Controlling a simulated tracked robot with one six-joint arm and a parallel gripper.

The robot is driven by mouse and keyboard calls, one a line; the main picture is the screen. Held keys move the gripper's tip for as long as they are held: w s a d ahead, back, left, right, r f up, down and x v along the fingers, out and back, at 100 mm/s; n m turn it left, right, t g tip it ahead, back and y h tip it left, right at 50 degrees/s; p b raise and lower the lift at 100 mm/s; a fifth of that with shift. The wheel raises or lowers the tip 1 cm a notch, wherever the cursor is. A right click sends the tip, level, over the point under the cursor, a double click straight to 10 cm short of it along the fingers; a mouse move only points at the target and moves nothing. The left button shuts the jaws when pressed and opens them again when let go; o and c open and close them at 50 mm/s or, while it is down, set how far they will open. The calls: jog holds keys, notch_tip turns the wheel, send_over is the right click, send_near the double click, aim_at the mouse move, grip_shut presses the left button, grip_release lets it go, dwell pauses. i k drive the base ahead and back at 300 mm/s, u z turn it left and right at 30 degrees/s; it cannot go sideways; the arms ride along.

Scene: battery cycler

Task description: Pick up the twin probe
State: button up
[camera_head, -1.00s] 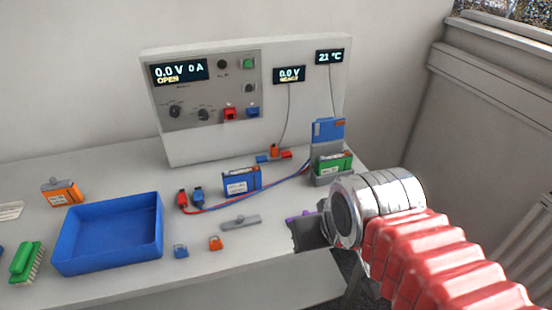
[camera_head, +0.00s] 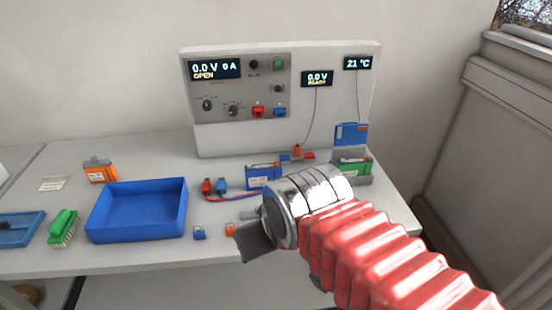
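The likely twin probe (camera_head: 297,150) is a small orange piece at the foot of the bench unit, between a blue and a red block. A thin dark cable runs from it up to the small 0.0 V display (camera_head: 317,78). My gripper (camera_head: 257,242) is over the table's front part, nearer to me and lower in the picture than the probe, and apart from it. A dark grey finger plate shows, pointing left.
A blue tray (camera_head: 136,236) stands at left, with a green brush (camera_head: 62,228) beside it. A blue battery (camera_head: 262,177) and red and blue leads (camera_head: 214,187) lie before the unit. A green battery (camera_head: 355,166) sits in a grey holder. Small blue and orange clips lie near the front edge.

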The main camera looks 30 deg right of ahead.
aim_at(298, 155)
jog(key=u, duration=1.1)
jog(key=k, duration=1.2)
jog(key=z, duration=1.3)
jog(key=i, duration=0.7)
